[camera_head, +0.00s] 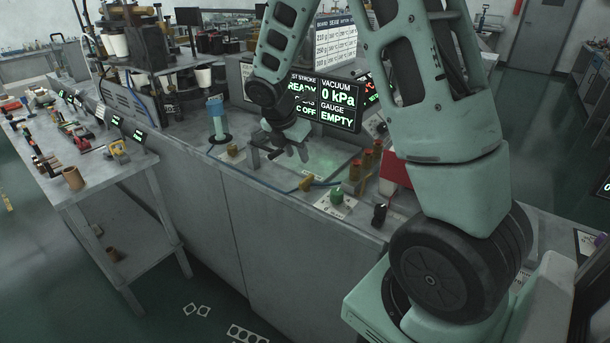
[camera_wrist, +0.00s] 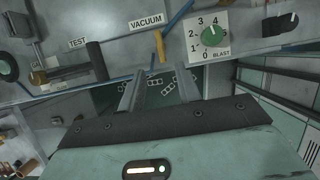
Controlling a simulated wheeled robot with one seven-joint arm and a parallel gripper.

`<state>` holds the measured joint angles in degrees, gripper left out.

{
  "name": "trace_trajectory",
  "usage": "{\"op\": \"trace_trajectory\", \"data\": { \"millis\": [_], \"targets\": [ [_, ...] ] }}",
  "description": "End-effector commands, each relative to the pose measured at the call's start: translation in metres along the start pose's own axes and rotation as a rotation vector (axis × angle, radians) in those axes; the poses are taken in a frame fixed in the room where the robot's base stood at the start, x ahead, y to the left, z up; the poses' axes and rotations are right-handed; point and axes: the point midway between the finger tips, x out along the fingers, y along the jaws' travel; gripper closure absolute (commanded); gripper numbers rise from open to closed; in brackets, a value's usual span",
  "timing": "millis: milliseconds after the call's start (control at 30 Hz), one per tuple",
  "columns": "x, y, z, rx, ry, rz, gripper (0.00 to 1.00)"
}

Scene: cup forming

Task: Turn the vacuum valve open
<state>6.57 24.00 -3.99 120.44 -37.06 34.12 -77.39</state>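The vacuum valve shows in the wrist view as a yellow lever (camera_wrist: 160,47) beside the VACUUM label (camera_wrist: 146,20), with a blue tube near it. In the head view the yellow lever (camera_head: 307,183) sits at the bench's front edge, by a blue hose. My gripper (camera_head: 290,153) is over the bench, above and behind the lever. In the wrist view my gripper (camera_wrist: 158,70) is open and empty. The lever appears just beyond the fingertips, between their lines, and apart from them. The display (camera_head: 338,103) reads VACUUM 0 kPa.
A green BLAST knob (camera_wrist: 213,35) and a black knob (camera_wrist: 280,26) are right of the lever. A dark cylindrical handle (camera_wrist: 97,60) stands by the TEST label (camera_wrist: 78,42).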

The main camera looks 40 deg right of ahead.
Motion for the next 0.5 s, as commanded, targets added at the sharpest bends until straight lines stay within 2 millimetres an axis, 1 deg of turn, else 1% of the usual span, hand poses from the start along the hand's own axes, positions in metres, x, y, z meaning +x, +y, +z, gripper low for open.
{"op": "trace_trajectory", "data": {
  "millis": [33, 300, 400, 500],
  "targets": [
    [0.012, -0.001, 0.0, -0.001, 0.0, -0.005, 0.66],
    [0.067, -0.001, -0.001, -0.001, 0.001, -0.004, 0.66],
    [0.083, -0.001, -0.001, 0.0, 0.0, -0.003, 0.66],
    [0.095, 0.0, -0.001, -0.001, 0.0, -0.001, 0.66]
  ]
}}
